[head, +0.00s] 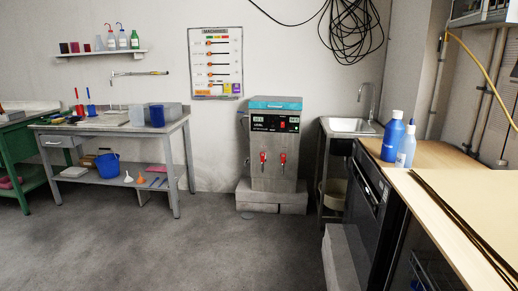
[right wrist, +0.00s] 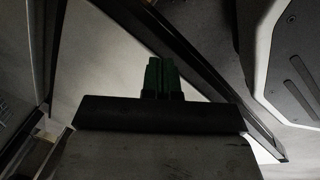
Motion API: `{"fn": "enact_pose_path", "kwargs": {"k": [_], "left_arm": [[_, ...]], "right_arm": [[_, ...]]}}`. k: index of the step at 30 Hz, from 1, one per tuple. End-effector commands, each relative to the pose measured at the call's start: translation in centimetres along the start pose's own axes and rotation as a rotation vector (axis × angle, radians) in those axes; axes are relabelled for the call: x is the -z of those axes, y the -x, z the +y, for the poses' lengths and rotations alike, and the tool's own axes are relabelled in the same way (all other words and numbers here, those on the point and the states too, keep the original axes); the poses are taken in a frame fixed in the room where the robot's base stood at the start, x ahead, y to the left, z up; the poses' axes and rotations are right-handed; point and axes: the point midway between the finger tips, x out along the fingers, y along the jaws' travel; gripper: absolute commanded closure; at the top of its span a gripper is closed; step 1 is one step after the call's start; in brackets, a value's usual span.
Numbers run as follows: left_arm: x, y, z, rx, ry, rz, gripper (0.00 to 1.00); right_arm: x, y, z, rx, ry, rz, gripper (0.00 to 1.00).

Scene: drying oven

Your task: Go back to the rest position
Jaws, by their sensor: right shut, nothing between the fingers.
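Neither of my grippers shows in the head view. In the right wrist view my right gripper (right wrist: 163,78) has its dark green fingers together, with nothing seen between them. It is in a dim spot, in front of pale and dark surfaces that I cannot identify for sure. My left gripper is in neither view. The drying oven cannot be told for certain; a dark-fronted appliance (head: 369,194) stands under the wooden counter on the right in the head view.
A steel machine with red taps (head: 274,150) stands on grey blocks by the back wall, beside a sink (head: 352,126). A workbench (head: 178,128) is at left. The wooden counter (head: 432,157) at right holds blue bottles (head: 393,138). The grey floor (head: 230,250) between is clear.

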Motion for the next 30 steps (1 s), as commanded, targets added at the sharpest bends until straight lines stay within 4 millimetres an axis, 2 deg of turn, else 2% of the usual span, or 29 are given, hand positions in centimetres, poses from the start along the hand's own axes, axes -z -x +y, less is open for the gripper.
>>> {"fn": "enact_pose_path", "kwargs": {"k": [1,3,6,8,9,14,21,25,30], "left_arm": [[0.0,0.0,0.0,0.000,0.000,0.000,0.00],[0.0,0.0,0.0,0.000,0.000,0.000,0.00],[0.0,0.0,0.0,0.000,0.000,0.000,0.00],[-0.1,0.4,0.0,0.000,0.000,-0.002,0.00],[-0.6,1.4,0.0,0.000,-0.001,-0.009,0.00],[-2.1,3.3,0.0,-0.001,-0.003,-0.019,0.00],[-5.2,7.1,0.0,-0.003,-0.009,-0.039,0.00],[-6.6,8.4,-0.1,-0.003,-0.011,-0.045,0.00],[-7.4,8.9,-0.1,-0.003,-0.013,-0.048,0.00]], "right_arm": [[-1.9,-0.1,-1.8,0.030,-0.057,0.012,1.00],[-4.0,0.0,-4.0,0.067,-0.139,0.032,1.00],[-6.7,0.3,-6.8,0.118,-0.257,0.051,1.00],[-8.0,1.0,-8.0,0.142,-0.318,0.061,1.00],[-7.8,2.0,-7.5,0.137,-0.311,0.060,1.00],[-9.5,3.7,-7.7,0.138,-0.302,0.045,1.00],[-12.8,7.3,-8.2,0.142,-0.293,0.024,1.00],[-14.2,8.6,-8.4,0.143,-0.290,0.018,1.00],[-15.1,9.0,-8.6,0.144,-0.287,0.014,1.00]]}}
